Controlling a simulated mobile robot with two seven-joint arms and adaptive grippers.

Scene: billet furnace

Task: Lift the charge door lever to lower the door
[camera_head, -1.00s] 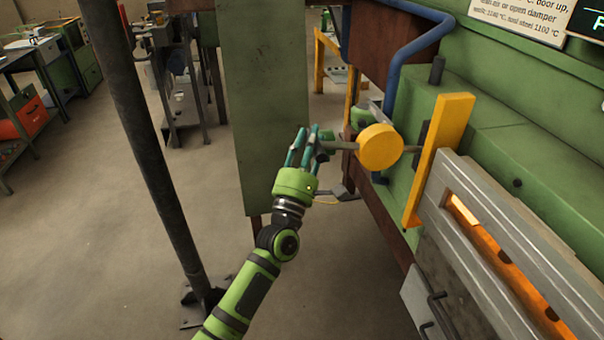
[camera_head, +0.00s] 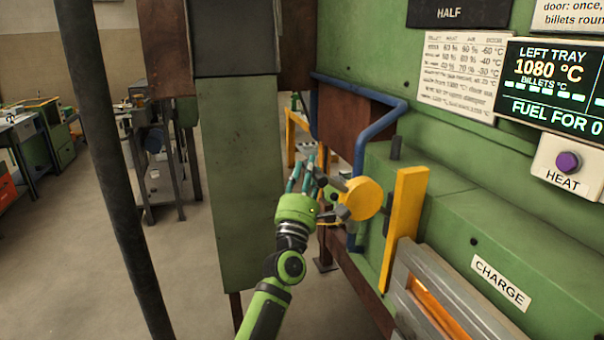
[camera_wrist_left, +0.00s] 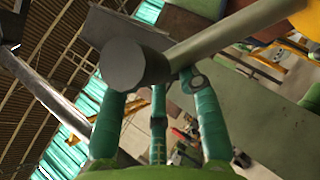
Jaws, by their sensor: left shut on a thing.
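The charge door lever has a yellow disc weight (camera_head: 360,199) beside an upright yellow bar (camera_head: 404,228). My left gripper (camera_head: 316,178) is at the lever's outer end, left of the disc, shut on it. In the left wrist view its green fingers (camera_wrist_left: 155,98) close around the lever's dark round end (camera_wrist_left: 136,66), with the grey rod (camera_wrist_left: 228,32) running to upper right. The charge door (camera_head: 418,268) is a grey framed part at lower right, with an orange glow in its opening; its lower part is cut off. My right gripper is not in view.
A green furnace wall with a blue pipe (camera_head: 385,130) stands behind the lever. The CHARGE label (camera_head: 500,283) and a display reading 1080 °C (camera_head: 553,88) are at right. A green panel (camera_head: 240,180) and dark post (camera_head: 105,160) stand at left. Floor between them is open.

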